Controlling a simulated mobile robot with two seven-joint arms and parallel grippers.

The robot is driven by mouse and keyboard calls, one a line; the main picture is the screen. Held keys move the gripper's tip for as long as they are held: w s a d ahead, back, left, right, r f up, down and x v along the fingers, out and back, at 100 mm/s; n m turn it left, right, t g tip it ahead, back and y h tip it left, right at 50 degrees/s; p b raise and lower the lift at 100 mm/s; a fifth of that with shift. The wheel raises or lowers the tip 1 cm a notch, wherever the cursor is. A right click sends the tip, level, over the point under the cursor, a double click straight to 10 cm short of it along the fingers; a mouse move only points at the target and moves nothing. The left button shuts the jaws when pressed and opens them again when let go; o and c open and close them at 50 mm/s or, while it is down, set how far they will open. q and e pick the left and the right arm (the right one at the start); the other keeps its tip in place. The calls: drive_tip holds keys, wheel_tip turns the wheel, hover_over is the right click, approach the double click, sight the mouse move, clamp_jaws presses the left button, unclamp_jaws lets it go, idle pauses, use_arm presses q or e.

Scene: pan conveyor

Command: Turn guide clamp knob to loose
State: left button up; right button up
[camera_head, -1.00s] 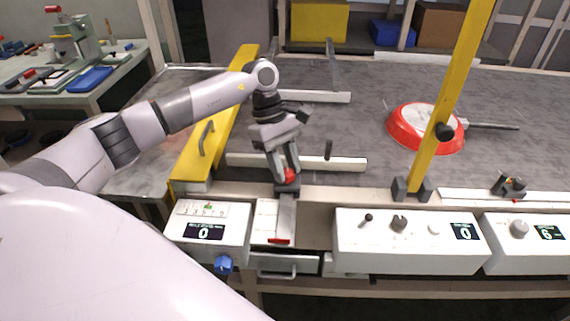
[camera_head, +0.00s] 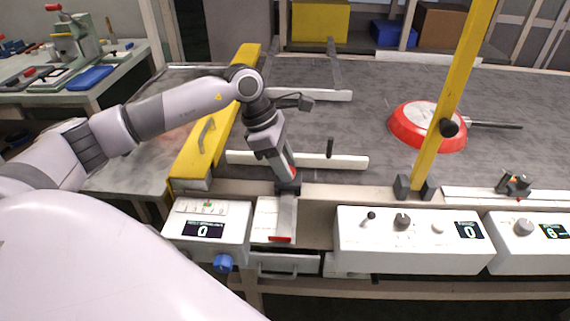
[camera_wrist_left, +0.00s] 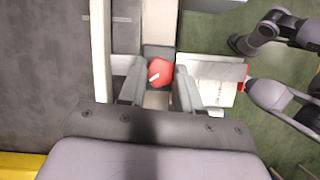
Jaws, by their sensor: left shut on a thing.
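The guide clamp knob is red with a white pointer mark (camera_wrist_left: 160,72) and sits on a dark block at the near edge of the conveyor. In the wrist view its mark points toward the lower left. My left gripper (camera_head: 290,183) reaches down onto it, and a little red shows by the fingers in the head view. In the wrist view the fingers (camera_wrist_left: 159,88) stand on either side of the knob, shut on it. The fingers hide part of the knob in the head view.
A grey strip with a red end (camera_head: 279,239) lies over the white plate below the clamp. Control boxes (camera_head: 411,251) stand along the front edge. A yellow post (camera_head: 447,100) rises at right, before the red pan (camera_head: 404,128). A yellow beam (camera_head: 196,155) lies left.

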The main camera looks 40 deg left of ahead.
use_arm(q)
drive_tip(key=n+t, duration=0.1)
drive_tip(key=n, duration=0.1)
drive_tip(key=n+y+b, duration=0.1)
drive_tip(key=n, duration=0.2)
drive_tip(key=shift+s+d+f+t, duration=0.1)
drive_tip(key=shift+s+t, duration=0.05)
drive_tip(key=shift+t, duration=0.25)
drive_tip(key=n+y+b, duration=0.1)
drive_tip(key=n, duration=0.1)
drive_tip(key=n+y+b, duration=0.1)
drive_tip(key=n, duration=0.2)
drive_tip(key=shift+d+t, duration=0.15)
drive_tip(key=shift+t, duration=0.15)
drive_tip(key=shift+s+n+y, duration=0.1)
drive_tip(key=shift+n+y, duration=0.2)
drive_tip(key=shift+n, duration=0.2)
drive_tip(key=o, duration=1)
drive_tip(key=shift+o, duration=0.2)
drive_tip(key=v, duration=0.7)
